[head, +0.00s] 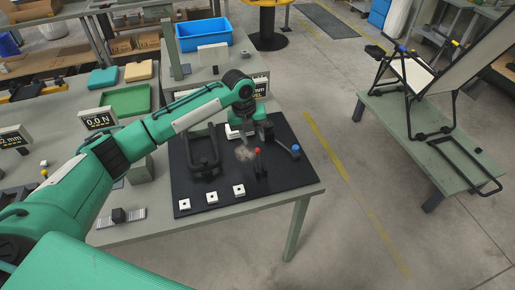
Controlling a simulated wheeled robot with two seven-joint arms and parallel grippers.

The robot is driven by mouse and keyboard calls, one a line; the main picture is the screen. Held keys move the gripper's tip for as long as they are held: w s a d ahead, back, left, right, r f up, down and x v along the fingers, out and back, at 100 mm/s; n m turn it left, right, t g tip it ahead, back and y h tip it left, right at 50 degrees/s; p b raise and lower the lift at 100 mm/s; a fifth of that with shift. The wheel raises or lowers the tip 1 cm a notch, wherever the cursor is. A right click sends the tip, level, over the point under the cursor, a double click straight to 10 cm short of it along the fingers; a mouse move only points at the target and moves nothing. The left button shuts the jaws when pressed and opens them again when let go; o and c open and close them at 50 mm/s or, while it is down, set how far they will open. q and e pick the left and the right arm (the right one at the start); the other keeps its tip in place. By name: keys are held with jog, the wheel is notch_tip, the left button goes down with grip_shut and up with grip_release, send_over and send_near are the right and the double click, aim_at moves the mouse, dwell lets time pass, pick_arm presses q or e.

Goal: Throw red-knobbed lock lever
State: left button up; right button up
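The red-knobbed lock lever (257,156) stands roughly upright on a black board (217,198) on the workbench. My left gripper (255,134) points down over the back part of the board, behind the red knob and apart from it. Its fingers are dark and small here, and I cannot tell whether they are open or shut. A blue-knobbed lever (295,150) leans to the right of the red one. My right gripper is not in view.
A dark frame-like fixture (204,155) stands on the board left of the lever. Several white square pieces (212,197) lie along the front edge. A folding lounger (407,72) stands on a separate bench at right. Open floor lies between the benches.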

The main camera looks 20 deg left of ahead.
aim_at(257, 149)
pick_arm(q)
jog(key=f, duration=0.2)
jog(key=d+f+p, duration=0.1)
jog(key=f, duration=0.4)
jog(key=shift+w+d+f+p, duration=0.2)
jog(key=shift+w+f+p, duration=0.05)
jog(key=shift+p, duration=0.05)
grip_shut()
